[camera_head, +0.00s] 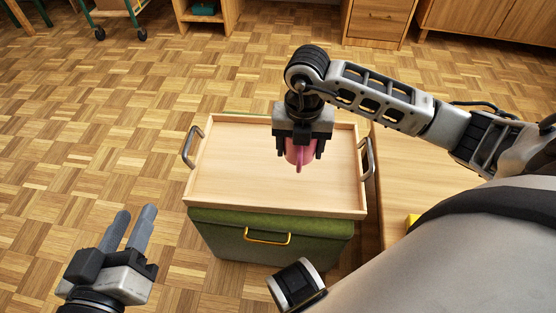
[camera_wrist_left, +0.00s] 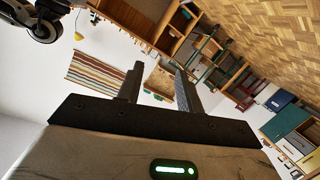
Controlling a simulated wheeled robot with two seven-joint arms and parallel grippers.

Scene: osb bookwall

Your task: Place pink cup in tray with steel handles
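The pink cup (camera_head: 299,153) is between the fingers of my right gripper (camera_head: 299,152), which is shut on it from both sides. Cup and gripper are over the right half of the wooden tray with steel handles (camera_head: 230,187). Whether the cup's base touches the tray floor is hard to tell. The tray looks otherwise empty. One steel handle is at its left end and one at its right. My left gripper (camera_head: 128,229) is empty and open, left of the tray over the floor. Its fingers stand apart in the left wrist view (camera_wrist_left: 158,88).
The tray rests on a green box (camera_head: 225,238) with a yellow handle (camera_head: 267,238). A wooden surface (camera_head: 405,190) lies right of the tray, with a small yellow thing (camera_head: 411,220) partly hidden by my arm. Wooden cabinets (camera_head: 375,22) stand at the back. The floor at left is clear.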

